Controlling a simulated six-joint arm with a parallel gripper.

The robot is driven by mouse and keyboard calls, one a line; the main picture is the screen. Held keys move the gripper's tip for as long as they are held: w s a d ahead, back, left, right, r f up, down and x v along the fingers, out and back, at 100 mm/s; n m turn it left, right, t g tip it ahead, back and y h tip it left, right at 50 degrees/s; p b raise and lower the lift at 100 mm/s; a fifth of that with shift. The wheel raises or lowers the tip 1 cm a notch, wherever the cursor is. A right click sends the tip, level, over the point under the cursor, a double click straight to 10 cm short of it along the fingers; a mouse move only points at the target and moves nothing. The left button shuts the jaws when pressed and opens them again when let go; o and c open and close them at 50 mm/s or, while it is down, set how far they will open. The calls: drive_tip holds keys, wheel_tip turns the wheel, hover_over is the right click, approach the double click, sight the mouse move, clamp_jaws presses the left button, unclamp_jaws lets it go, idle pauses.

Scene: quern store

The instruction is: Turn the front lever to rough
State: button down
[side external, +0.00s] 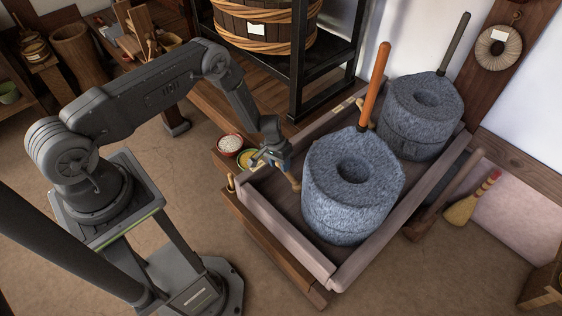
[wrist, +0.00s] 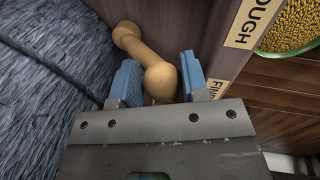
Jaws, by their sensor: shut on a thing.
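The front quern (side external: 352,185) is a blue-grey stone mill with an orange upright handle (side external: 375,85), standing in a wooden tray. The front lever (side external: 294,182) is pale wood with a round knob, at the tray's left side. In the wrist view, my gripper (wrist: 155,85) has its blue fingers on both sides of the lever's knob (wrist: 160,80) and is shut on it. The FINE label (wrist: 217,88), partly hidden by a finger, is beside the knob; the ROUGH label (wrist: 252,22) is farther up the tray wall. My gripper (side external: 278,160) reaches over the tray's left edge.
Bowls of white grain (side external: 230,144) and yellow grain (side external: 247,153) sit close to my gripper. A dark rack (side external: 300,75) with a barrel stands behind.

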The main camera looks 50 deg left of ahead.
drive_tip(key=shift+s+d+n+t, duration=0.35)
drive_tip(key=shift+s+n, duration=0.45)
drive_tip(key=shift+n, duration=0.55)
drive_tip(key=shift+s+d+n+t, duration=0.15)
drive_tip(key=shift+s+d+n, duration=0.45)
drive_tip(key=shift+n, duration=0.75)
drive_tip(key=shift+s+n, duration=0.3)
drive_tip(key=c, duration=0.7)
unclamp_jaws()
drive_tip(key=shift+w, duration=0.1)
drive_tip(key=shift+o, duration=0.2)
drive_tip(key=shift+y, duration=0.3)
drive_tip(key=shift+r, duration=0.1)
wheel_tip(320, 180, up, 13)
drive_tip(key=s+a, duration=0.1)
drive_tip(key=a, duration=0.1)
drive_tip(key=shift+s+r, duration=0.15)
drive_tip(key=shift+s, duration=0.2)
